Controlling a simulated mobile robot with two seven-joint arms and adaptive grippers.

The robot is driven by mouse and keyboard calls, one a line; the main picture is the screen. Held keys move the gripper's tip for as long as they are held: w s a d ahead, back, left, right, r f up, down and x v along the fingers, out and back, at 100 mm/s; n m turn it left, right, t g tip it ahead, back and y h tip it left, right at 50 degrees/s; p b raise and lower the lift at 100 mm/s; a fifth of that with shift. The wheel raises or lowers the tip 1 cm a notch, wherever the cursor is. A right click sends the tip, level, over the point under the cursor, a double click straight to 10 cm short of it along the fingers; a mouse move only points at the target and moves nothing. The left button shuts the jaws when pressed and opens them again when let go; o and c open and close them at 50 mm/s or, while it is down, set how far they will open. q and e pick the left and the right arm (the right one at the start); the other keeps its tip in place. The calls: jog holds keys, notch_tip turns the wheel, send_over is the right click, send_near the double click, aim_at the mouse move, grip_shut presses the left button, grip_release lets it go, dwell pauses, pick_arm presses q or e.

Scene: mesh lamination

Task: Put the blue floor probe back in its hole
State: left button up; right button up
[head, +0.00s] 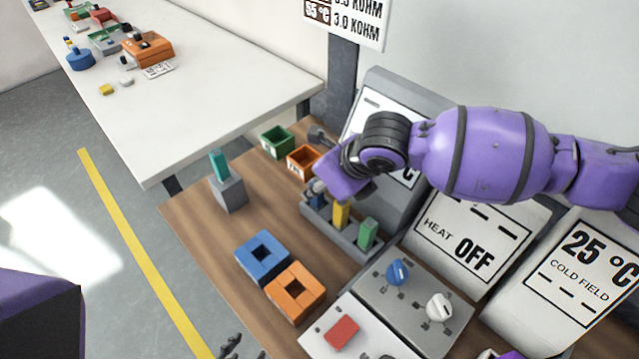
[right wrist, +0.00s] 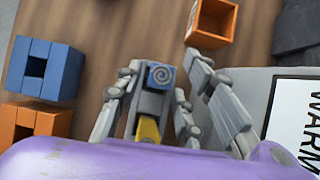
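The blue floor probe (head: 317,197) is at the left end of the grey rack (head: 345,247), beside a yellow probe (head: 341,214) and a green one (head: 367,233). In the right wrist view its blue top (right wrist: 160,76) bears a spiral mark, with the yellow probe (right wrist: 148,128) behind it. My right gripper (right wrist: 165,95) is over the rack with its fingers apart on both sides of the blue probe; a gap shows on the right side. The probe's lower end is hidden. My left gripper (head: 240,348) shows only dark finger parts at the bottom edge.
A teal probe stands in a grey block (head: 230,194). A blue square frame (head: 262,258) and an orange one (head: 295,292) lie in front of the rack. Green (head: 277,142) and orange (head: 303,162) bins stand behind. Knob panels (head: 405,305) stand at right.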

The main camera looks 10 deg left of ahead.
jog(key=shift+d, duration=0.1)
jog(key=v, duration=1.2)
jog(key=shift+s, duration=0.1)
jog(key=shift+f, duration=0.15)
